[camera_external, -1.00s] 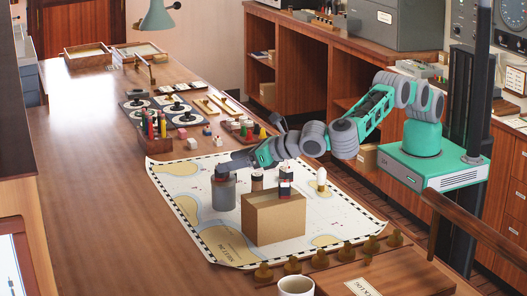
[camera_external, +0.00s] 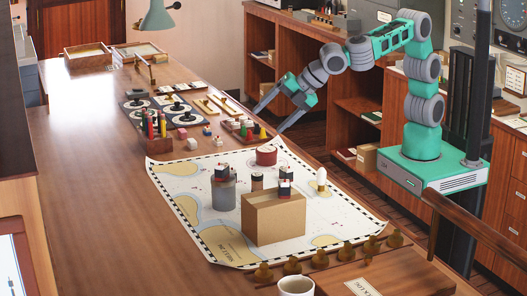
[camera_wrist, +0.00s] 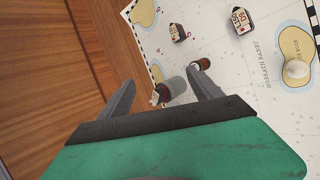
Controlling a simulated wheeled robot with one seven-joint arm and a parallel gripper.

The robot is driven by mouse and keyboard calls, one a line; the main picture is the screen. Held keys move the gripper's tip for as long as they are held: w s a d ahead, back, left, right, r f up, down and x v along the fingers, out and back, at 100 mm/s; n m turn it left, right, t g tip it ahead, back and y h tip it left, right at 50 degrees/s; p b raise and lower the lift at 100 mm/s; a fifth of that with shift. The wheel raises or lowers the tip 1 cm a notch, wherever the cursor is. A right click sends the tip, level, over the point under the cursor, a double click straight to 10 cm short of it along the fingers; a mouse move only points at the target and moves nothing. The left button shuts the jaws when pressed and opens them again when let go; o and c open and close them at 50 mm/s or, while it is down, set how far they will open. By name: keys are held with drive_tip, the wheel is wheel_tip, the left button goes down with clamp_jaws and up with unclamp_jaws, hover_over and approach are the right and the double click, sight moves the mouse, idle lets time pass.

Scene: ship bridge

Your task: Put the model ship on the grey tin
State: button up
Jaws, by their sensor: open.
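The model ship (camera_external: 222,173), small and dark with white and red parts, sits on top of the grey tin (camera_external: 224,194), which stands on the chart. My gripper (camera_external: 270,120) is up and away from them, toward the back right, with its fingers spread and nothing between them. In the wrist view my gripper (camera_wrist: 161,77) is also open, with a grey cylinder (camera_wrist: 174,86) visible beyond the fingers. A small dark and white piece shows at its end, too small to read clearly.
A red round tin (camera_external: 266,156), a dark cylinder (camera_external: 257,182) and a white bulb-like piece (camera_external: 321,180) stand on the chart (camera_external: 207,228). The left tabletop is clear.

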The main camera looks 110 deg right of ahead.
drive_tip(key=s+d+f+m+g+y, duration=0.1)
drive_tip(key=s+f+m, duration=0.3)
drive_tip(key=s, duration=1)
drive_tip(key=s+d+f+m+g+y, duration=0.1)
drive_tip(key=s+f+m+g+y, duration=0.1)
drive_tip(key=s+m, duration=0.8)
drive_tip(key=s+f+y, duration=0.1)
drive_tip(key=s+f, duration=0.1)
drive_tip(key=s, duration=0.2)
drive_tip(key=shift+s+m+y, duration=0.2)
drive_tip(key=shift+m+y, duration=0.1)
